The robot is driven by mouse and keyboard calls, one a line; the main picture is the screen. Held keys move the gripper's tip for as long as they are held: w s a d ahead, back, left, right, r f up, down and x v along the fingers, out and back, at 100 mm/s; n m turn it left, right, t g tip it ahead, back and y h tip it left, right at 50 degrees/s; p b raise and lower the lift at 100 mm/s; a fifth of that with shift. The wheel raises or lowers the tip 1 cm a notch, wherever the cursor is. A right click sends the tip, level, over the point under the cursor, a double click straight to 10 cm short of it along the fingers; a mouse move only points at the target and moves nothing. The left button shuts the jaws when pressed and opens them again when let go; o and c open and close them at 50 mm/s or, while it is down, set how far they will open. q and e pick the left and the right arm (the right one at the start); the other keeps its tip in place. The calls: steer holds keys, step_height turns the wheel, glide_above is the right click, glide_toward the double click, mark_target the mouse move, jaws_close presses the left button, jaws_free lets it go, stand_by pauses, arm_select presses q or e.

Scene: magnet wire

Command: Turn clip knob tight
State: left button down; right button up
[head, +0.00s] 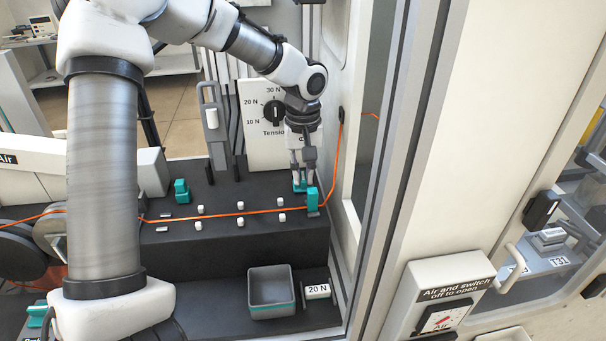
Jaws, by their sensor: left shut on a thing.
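My left gripper (302,180) points down at the right end of the black block and is shut on a small teal knob (300,187). The fingers hide part of the knob. A teal clip (312,199) stands right beside it, at the block's right edge. The orange wire (240,213) runs along the block's top to this clip, then rises to a hole in the right wall. I cannot tell how tight the knob is. My right gripper is not in view.
White pegs (240,222) line the wire on the black block (215,252). Another teal clip (181,190) stands at the left. A tension dial (273,111) is behind. The cabinet frame stands close on the right.

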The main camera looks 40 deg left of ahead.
mark_target(303, 176)
arm_select(q)
steer(key=shift+s+f+n, duration=0.1)
steer(key=shift+n, duration=0.3)
steer(key=c, duration=1.2)
jaws_free()
step_height(303, 176, up, 12)
